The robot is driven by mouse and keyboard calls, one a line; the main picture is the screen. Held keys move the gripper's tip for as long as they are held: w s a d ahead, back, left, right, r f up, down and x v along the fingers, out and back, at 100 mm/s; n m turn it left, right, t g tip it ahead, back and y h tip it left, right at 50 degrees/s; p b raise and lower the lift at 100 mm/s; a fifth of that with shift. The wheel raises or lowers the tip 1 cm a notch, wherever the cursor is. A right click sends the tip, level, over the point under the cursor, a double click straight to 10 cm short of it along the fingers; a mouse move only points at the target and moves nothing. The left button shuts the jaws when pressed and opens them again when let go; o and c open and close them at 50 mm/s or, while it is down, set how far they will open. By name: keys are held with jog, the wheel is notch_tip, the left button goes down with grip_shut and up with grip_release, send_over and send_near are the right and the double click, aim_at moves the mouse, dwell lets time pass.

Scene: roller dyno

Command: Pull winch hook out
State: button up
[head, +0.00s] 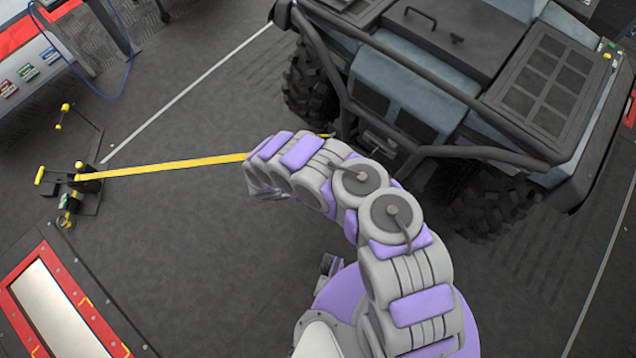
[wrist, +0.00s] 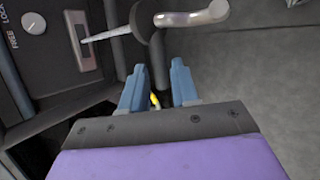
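In the head view, the winch (head: 88,180) stands on the floor at the left. A taut yellow strap (head: 165,167) runs right from it and passes behind my arm. A short yellow piece (head: 326,135) shows beyond the arm, near the vehicle's front. My gripper is hidden behind my arm there. In the wrist view, the two blue fingers of my gripper (wrist: 158,90) stand apart. A small yellow piece (wrist: 155,100) shows in the gap; I cannot tell whether they touch it. I cannot make out the winch hook for certain.
The grey-blue vehicle (head: 415,80) with dark bars and knobbly tires stands at the upper right. A red-framed plate (head: 50,305) lies lower left. In the wrist view, a dark panel with a knob (wrist: 34,24) and a bent metal rod (wrist: 205,14) are close by.

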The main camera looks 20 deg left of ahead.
jog(key=shift+a, duration=0.1)
jog(key=p+v, duration=0.3)
jog(key=v, duration=1.4)
jog(key=shift+p, duration=0.3)
jog(key=shift+s+r, duration=0.1)
jog(key=shift+r, duration=0.1)
